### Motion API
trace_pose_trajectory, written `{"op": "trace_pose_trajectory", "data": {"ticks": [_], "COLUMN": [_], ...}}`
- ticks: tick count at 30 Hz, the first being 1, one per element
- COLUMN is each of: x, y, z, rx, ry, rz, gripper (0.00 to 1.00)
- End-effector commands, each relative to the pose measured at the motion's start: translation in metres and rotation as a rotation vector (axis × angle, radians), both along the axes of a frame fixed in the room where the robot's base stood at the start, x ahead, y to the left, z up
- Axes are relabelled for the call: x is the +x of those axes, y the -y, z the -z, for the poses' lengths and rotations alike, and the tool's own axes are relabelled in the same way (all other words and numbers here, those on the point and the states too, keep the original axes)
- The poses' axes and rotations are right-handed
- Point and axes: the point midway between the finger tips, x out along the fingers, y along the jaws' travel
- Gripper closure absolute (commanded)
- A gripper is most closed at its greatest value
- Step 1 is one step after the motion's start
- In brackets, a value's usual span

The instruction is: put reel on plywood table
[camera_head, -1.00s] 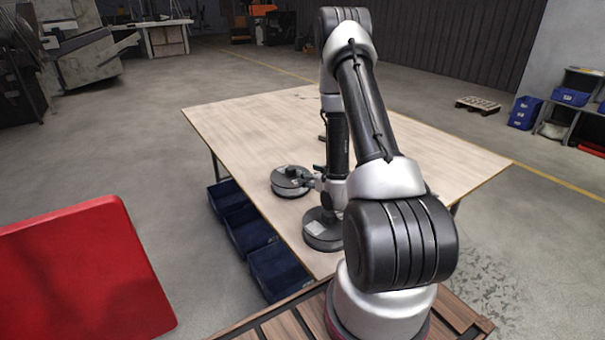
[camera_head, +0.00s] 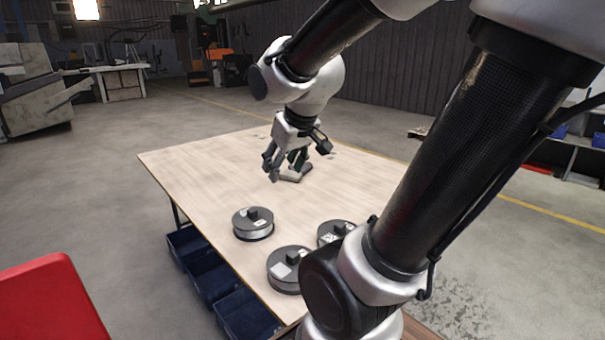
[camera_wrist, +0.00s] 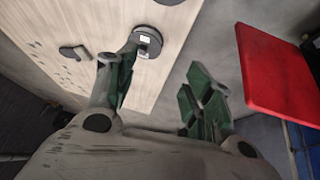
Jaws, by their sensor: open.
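Three dark round reels with pale labels and a black block on top lie flat on the plywood table (camera_head: 215,165). One reel (camera_head: 252,224) is nearest the left edge, one (camera_head: 287,270) is near the front corner, and one (camera_head: 334,232) is partly hidden behind my arm. My gripper (camera_head: 284,172) is over the table, beyond the reels and apart from them. In the wrist view my gripper (camera_wrist: 164,76) has its green-padded fingers spread with nothing between them. One reel (camera_wrist: 147,41) shows there beyond the left finger, on the table (camera_wrist: 70,22).
A small dark object (camera_wrist: 75,52) lies on the table in the wrist view. Blue bins (camera_head: 208,278) stand below the table's left edge. A red panel (camera_head: 50,300) is at lower left. The table's left half beyond the reels is clear.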

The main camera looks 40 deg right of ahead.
Motion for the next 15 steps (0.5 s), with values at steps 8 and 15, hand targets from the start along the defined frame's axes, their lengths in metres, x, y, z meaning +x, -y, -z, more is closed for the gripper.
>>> {"op": "trace_pose_trajectory", "data": {"ticks": [8, 15], "x": [-0.096, -0.105], "y": [-0.029, -0.031], "z": [-0.021, -0.021], "rx": [0.072, 0.079], "ry": [-0.130, -0.149], "rz": [-0.011, -0.012], "gripper": [0.49, 0.49]}}
